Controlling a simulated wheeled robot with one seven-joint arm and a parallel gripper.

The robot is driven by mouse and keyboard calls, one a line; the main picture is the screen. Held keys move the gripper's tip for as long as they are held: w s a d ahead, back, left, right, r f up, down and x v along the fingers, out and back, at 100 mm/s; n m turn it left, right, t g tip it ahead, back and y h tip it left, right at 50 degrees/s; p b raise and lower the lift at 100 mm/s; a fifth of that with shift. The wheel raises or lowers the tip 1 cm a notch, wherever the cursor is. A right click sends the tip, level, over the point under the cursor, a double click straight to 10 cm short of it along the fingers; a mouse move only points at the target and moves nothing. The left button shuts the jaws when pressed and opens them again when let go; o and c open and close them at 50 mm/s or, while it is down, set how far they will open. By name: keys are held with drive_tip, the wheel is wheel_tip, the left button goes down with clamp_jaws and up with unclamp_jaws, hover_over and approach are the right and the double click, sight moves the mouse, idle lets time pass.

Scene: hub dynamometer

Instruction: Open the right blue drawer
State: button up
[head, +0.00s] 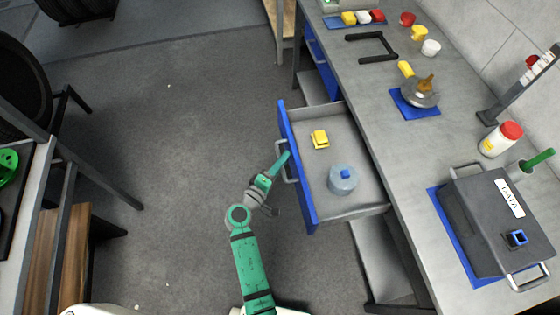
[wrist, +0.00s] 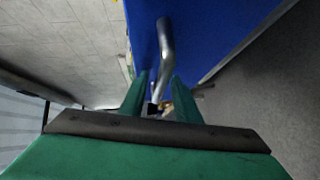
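The right blue drawer (head: 298,175) under the workbench stands pulled well out, its grey inside showing in the head view. A yellow block (head: 320,139) and a pale blue round container (head: 343,180) lie in it. Its metal bar handle (head: 285,170) is on the blue front, and the handle (wrist: 166,50) also shows in the wrist view. My green gripper (head: 281,162) is at the handle. In the wrist view my gripper (wrist: 161,80) has its fingers on either side of the bar, with small gaps visible. Exact contact is hard to see.
Another blue drawer front (head: 320,62) is farther along the workbench (head: 375,85). A grey box marked DATA (head: 485,225), a white jar with a red lid (head: 500,140) and small parts stand on top. The floor (head: 180,130) left of the drawer is clear.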

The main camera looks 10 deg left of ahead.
drive_tip(key=shift+a, duration=0.2)
drive_tip(key=shift+s+a, duration=0.15)
drive_tip(key=shift+s, duration=0.2)
drive_tip(key=v, duration=1)
